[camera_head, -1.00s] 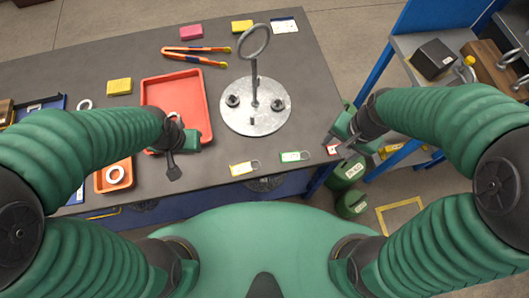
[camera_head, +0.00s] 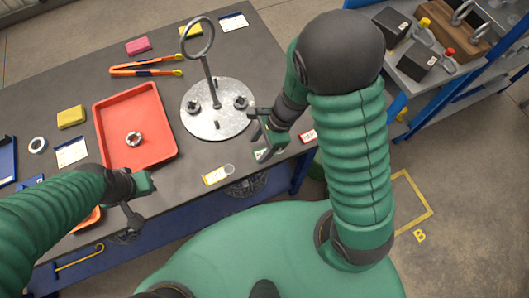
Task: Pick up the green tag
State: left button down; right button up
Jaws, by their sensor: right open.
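The green tag (camera_head: 261,154) lies near the front edge of the grey table, partly hidden by my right gripper. My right gripper (camera_head: 258,133) is open, with its dark fingers over or just beside the tag; I cannot tell whether they touch it. A yellow tag (camera_head: 214,176) with a ring lies to the left, and a red tag (camera_head: 308,136) lies to the right. My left gripper (camera_head: 134,213) is at the table's front edge, below the red tray; its jaw opening is unclear.
A round metal plate (camera_head: 211,122) with an upright ring-topped rod stands just left of my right gripper. A red tray (camera_head: 159,158) holds a metal ring (camera_head: 134,139). Orange tongs (camera_head: 146,71) lie behind it. A blue-framed shelf (camera_head: 415,72) stands at the right.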

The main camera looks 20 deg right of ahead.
jog(key=shift+x, duration=1.2)
jog(key=shift+s+a, duration=0.1)
jog(key=shift+a, duration=0.1)
jog(key=shift+c, duration=0.6)
jog(key=shift+a, duration=0.15)
jog(key=c, duration=0.5)
jog(key=shift+d, duration=0.35)
grip_shut()
